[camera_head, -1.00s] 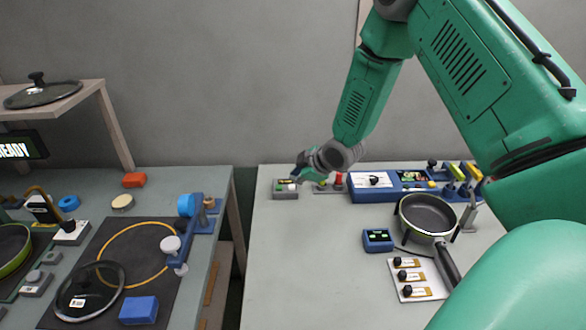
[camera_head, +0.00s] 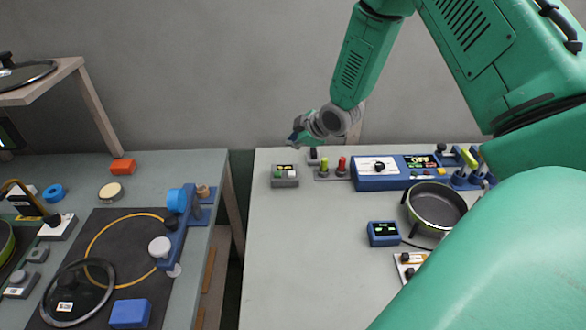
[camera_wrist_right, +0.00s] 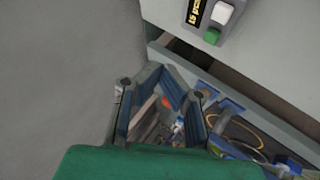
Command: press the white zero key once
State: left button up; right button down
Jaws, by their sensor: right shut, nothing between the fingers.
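The white zero key (camera_head: 292,174) is on the right of a small grey box (camera_head: 285,183) at the far left corner of the right table. A green key (camera_head: 277,175) sits beside it, below a dark display with yellow characters. The wrist view also shows the white key (camera_wrist_right: 222,12), the green key (camera_wrist_right: 211,36) and the display (camera_wrist_right: 196,12) at the top. My right gripper (camera_head: 297,138) is shut and empty, above and behind the box in the picture, apart from the keys. My left gripper is not in view.
Right of the box stand green and red posts (camera_head: 341,165) and a blue control panel (camera_head: 382,182). A pan (camera_head: 437,207) and a small blue display box (camera_head: 383,234) are farther right. The table's front left is clear. A gap separates the left table (camera_head: 140,180).

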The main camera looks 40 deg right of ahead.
aim_at(291, 173)
notch_tip(291, 173, down, 8)
jog(key=b, duration=0.7)
jog(key=shift+f, duration=0.4)
jog(key=shift+a, duration=0.2)
jog(key=shift+a+r, duration=0.2)
jog(key=shift+a, duration=0.1)
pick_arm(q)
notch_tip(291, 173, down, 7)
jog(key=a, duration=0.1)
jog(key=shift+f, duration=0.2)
pick_arm(e)
jog(key=shift+d+f, duration=0.1)
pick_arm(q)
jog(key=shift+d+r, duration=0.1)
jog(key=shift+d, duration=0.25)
pick_arm(e)
jog(key=shift+d+f, duration=0.1)
jog(key=shift+d, duration=0.25)
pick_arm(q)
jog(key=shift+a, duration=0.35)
pick_arm(e)
jog(key=shift+a, duration=0.35)
